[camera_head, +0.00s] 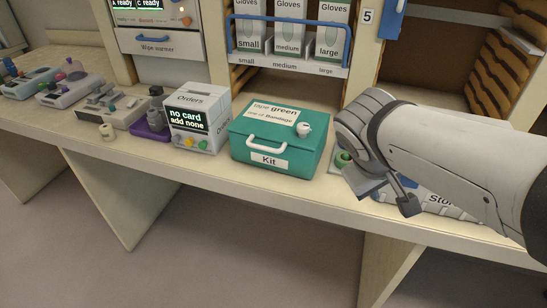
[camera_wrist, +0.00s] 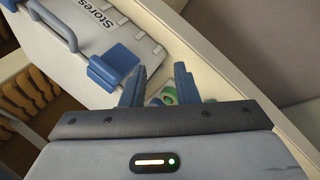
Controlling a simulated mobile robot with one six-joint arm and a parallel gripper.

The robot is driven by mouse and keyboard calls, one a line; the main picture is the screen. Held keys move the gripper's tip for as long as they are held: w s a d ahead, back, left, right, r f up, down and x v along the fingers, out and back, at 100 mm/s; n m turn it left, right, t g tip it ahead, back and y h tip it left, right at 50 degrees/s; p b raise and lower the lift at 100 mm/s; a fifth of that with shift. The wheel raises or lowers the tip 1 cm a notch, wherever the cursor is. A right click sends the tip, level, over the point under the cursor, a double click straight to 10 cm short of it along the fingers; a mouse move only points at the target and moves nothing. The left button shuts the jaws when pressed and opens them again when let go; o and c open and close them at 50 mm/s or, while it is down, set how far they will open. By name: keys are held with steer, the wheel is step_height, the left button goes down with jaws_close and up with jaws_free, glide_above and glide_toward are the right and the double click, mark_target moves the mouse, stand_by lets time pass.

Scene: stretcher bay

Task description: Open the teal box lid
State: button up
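The teal box (camera_head: 278,158), labelled Kit, stands on the counter in the middle of the head view. Its lid (camera_head: 248,125) looks shut and has a white card about green tape and a bandage on top. A small white object (camera_head: 304,129) sits at the lid's right side. A white handle (camera_head: 267,145) is on the front. My gripper (camera_head: 385,198) is to the right of the box and apart from it, over the counter's front part. In the wrist view its two blue fingers (camera_wrist: 160,78) are apart with nothing held between them. The teal box is not in the wrist view.
A grey Stores box (camera_wrist: 85,45) with blue fittings is beside my gripper, partly hidden by my arm in the head view. Green round items (camera_wrist: 165,96) lie beyond the fingers. An Orders box (camera_head: 197,105) stands close left of the teal box; a glove rack (camera_head: 290,62) is behind.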

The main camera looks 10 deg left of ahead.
steer(key=w+a+f+n+t+h+b, duration=0.1)
steer(key=w+a+f+n+t+b, duration=0.25)
steer(key=a+b, duration=0.2)
steer(key=n+t+y+b, duration=0.3)
steer(key=n+t+b, duration=0.35)
steer(key=b, duration=0.55)
glide_toward(262, 146)
steer(key=w+f, duration=0.2)
steer(key=w, duration=0.1)
steer(key=shift+t, duration=0.3)
steer(key=x, duration=0.7)
steer(key=shift+d+r, duration=0.15)
steer(key=shift+d, duration=0.05)
steer(key=shift+s, duration=0.1)
jaws_close()
